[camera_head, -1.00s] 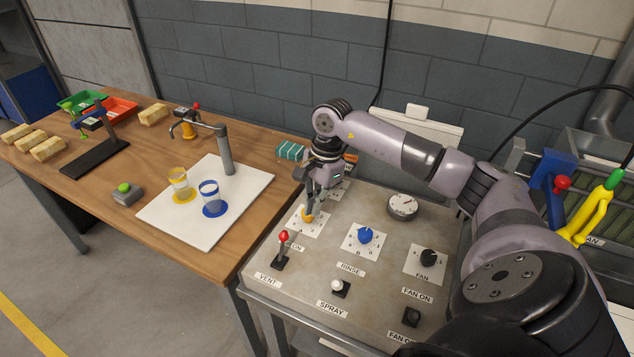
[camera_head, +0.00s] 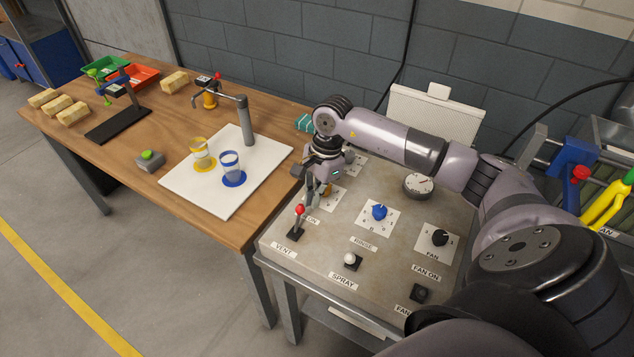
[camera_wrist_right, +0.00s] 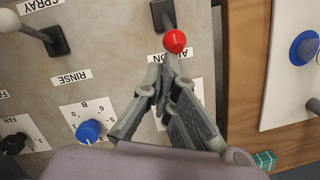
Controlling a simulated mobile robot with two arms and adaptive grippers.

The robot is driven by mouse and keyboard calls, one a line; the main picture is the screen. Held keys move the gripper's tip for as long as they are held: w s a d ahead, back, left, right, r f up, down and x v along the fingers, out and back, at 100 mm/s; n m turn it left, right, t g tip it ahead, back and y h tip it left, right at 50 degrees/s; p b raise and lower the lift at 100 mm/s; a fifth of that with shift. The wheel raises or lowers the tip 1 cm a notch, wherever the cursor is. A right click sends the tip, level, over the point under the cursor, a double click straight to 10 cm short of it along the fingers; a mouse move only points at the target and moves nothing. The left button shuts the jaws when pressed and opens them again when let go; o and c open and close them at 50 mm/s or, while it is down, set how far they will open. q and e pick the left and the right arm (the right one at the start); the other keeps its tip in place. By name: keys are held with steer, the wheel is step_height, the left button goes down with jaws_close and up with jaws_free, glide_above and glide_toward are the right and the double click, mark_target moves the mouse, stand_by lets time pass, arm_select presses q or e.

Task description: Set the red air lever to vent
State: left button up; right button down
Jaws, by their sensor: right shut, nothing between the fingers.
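The red air lever (camera_head: 300,209) stands on a black base at the panel's near left corner. Its red ball also shows in the right wrist view (camera_wrist_right: 175,41), leaning from the base toward the ON label (camera_wrist_right: 178,57). The VENT label (camera_head: 284,249) lies on the near side of the base. My right gripper (camera_head: 310,201) is shut and empty, just behind the red ball. In the right wrist view its fingertips (camera_wrist_right: 168,62) meet close beside the ball; I cannot tell whether they touch it. My left gripper is out of view.
On the panel are a yellow knob (camera_head: 326,190) close by the gripper, a blue knob (camera_head: 379,212), a black fan knob (camera_head: 439,237) and a white spray lever (camera_head: 349,259). A wooden table (camera_head: 130,170) with a white board and two cups adjoins on the left.

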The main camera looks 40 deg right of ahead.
steer(key=shift+s+a+r, duration=0.1)
steer(key=shift+a, duration=0.1)
steer(key=shift+r, duration=0.1)
steer(key=shift+r+p, duration=0.4)
steer(key=shift+r, duration=0.3)
steer(key=shift+d, duration=0.1)
